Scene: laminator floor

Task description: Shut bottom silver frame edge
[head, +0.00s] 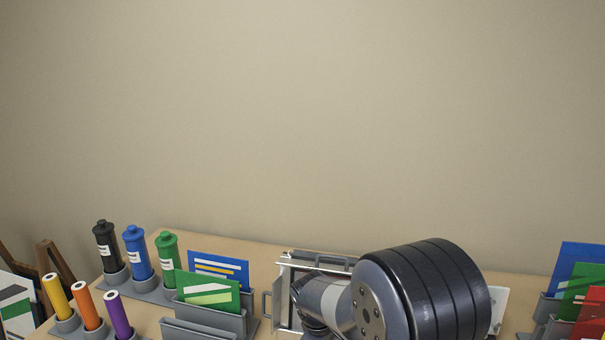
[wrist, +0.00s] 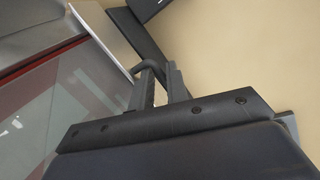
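The silver frame (head: 284,290) lies on the table in the head view, with much of it hidden behind my arm. A grey handle (head: 266,306) sticks out at its left side. In the wrist view a pale silver edge (wrist: 104,38) runs diagonally at the upper left, beside a clear panel with a red strip. A grey bent handle (wrist: 148,65) shows close to my gripper (wrist: 162,86). My fingers are short, dark and partly overlap the handle in the picture. I cannot tell whether they hold it. In the head view my gripper is hidden.
Black, blue and green cylinders (head: 138,252) and yellow, orange and purple rolls (head: 88,308) stand in holders at the left. A card rack (head: 210,328) stands beside the frame's left side. More coloured cards (head: 580,285) stand at the right. A plain wall is behind.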

